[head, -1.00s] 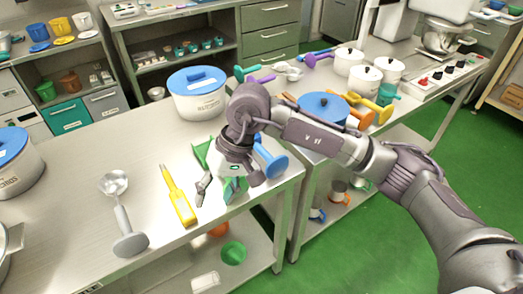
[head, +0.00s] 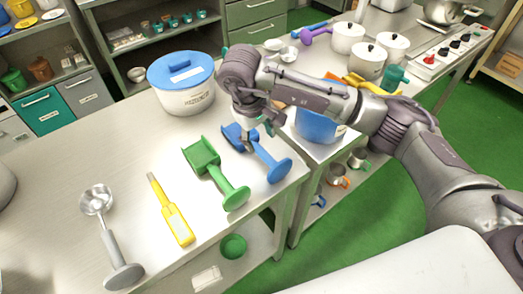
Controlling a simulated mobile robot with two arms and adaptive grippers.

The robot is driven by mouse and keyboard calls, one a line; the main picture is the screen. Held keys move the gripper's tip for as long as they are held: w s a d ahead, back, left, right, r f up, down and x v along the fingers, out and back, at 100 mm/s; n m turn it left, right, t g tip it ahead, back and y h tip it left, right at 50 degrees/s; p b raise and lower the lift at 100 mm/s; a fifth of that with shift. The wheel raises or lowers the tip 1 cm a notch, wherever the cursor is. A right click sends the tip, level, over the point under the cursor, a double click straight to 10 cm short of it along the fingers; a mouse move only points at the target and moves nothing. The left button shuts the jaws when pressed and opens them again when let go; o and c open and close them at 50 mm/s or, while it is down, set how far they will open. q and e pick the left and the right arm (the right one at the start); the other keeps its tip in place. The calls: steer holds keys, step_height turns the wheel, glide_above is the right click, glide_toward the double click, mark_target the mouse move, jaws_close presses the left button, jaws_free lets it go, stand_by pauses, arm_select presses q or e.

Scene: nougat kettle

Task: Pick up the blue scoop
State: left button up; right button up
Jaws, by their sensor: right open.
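The blue scoop (head: 264,158) lies on the metal table near its right end, its bowl toward the back and its round-ended handle toward the front right. My right gripper (head: 258,134) is open with its fingers pointing down at the blue scoop, around the bowl end and the start of the handle. It partly hides the bowl, and I cannot tell whether the fingers touch it. The green scoop (head: 215,172) lies just left of the blue one. My left gripper is not in view.
A yellow thermometer-like tool (head: 172,212) and a grey metal scoop (head: 109,238) lie further left. A white tub with a blue lid (head: 183,85) stands behind the scoops. A second table with pots (head: 367,59) stands at the right. The table's left middle is clear.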

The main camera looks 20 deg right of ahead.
mark_target(262, 151)
steer(key=shift+d+f, duration=0.15)
steer(key=shift+f, duration=0.55)
steer(key=shift+w+f, duration=0.15)
steer(key=shift+f, duration=0.2)
step_height(262, 151, down, 2)
steer(key=shift+f+p, duration=0.1)
steer(key=shift+p, duration=0.7)
steer(key=shift+d+f+p, duration=0.25)
steer(key=shift+f+p, duration=0.05)
steer(key=shift+f, duration=0.9)
steer(key=shift+w+f, duration=0.1)
steer(key=shift+f, duration=0.3)
steer(key=shift+c, duration=0.2)
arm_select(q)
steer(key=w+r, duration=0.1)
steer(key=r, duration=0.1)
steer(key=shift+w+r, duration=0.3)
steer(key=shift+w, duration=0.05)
arm_select(e)
jaws_close()
